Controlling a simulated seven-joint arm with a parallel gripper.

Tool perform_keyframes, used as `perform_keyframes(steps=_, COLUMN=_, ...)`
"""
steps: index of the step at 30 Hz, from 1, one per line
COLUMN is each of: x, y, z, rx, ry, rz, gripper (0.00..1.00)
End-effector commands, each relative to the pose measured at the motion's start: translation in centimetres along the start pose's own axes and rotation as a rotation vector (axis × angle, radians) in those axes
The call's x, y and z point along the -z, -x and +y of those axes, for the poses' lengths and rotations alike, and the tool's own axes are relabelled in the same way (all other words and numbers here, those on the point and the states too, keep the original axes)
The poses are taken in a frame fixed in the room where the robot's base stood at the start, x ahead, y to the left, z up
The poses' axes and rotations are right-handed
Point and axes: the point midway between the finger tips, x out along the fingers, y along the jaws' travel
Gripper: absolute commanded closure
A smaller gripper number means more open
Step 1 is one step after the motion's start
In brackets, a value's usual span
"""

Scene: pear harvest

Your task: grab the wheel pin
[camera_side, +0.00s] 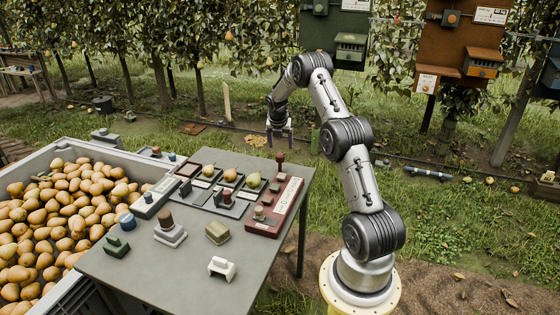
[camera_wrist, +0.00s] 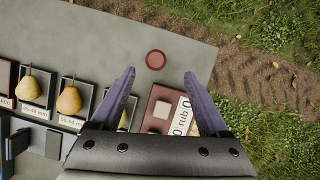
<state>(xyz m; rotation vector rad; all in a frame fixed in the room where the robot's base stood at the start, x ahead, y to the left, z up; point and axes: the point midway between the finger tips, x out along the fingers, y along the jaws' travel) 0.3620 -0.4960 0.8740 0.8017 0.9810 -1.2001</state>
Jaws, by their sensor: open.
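A red round-topped pin (camera_side: 280,158) stands upright near the far right corner of the grey table. It may be the wheel pin; no label on it can be read. In the wrist view its round red top (camera_wrist: 155,60) shows just beyond the fingertips, roughly midway between them. My gripper (camera_side: 280,137) points down above that corner, a little above the pin in the side view. In the wrist view my gripper (camera_wrist: 159,75) has its two fingers spread, with nothing between them. The pin's stem is hidden in the wrist view.
The grey table (camera_side: 130,268) also holds a red block with a white label (camera_side: 288,196), pears in sizing trays (camera_side: 229,175), a brown-topped knob (camera_side: 166,218) and several small blocks. A crate of pears (camera_side: 75,200) stands left. Grass and soil lie beyond the table edge.

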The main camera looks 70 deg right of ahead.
Motion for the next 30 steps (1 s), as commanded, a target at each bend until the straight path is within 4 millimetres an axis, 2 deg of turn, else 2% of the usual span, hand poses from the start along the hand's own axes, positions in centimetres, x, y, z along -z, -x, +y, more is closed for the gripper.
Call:
perform_keyframes(steps=3, x=0.0, y=-1.8, z=0.0, rx=0.000, ry=-0.001, rz=0.000, gripper=0.21)
perform_keyframes(steps=11, x=0.0, y=-3.5, z=0.2, rx=-0.001, ry=0.000, rz=0.000, gripper=0.21)
perform_keyframes(steps=19, x=0.2, y=-7.1, z=0.7, rx=0.000, ry=0.000, rz=0.000, gripper=0.21)
perform_keyframes(steps=23, x=0.1, y=-7.8, z=0.7, rx=-0.001, ry=0.000, rz=-0.001, gripper=0.21)
perform_keyframes(steps=29, x=0.1, y=-7.9, z=0.7, rx=-0.001, ry=0.000, rz=-0.001, gripper=0.21)
perform_keyframes(steps=30, x=0.1, y=-7.8, z=0.7, rx=-0.001, ry=0.000, rz=-0.001, gripper=0.25)
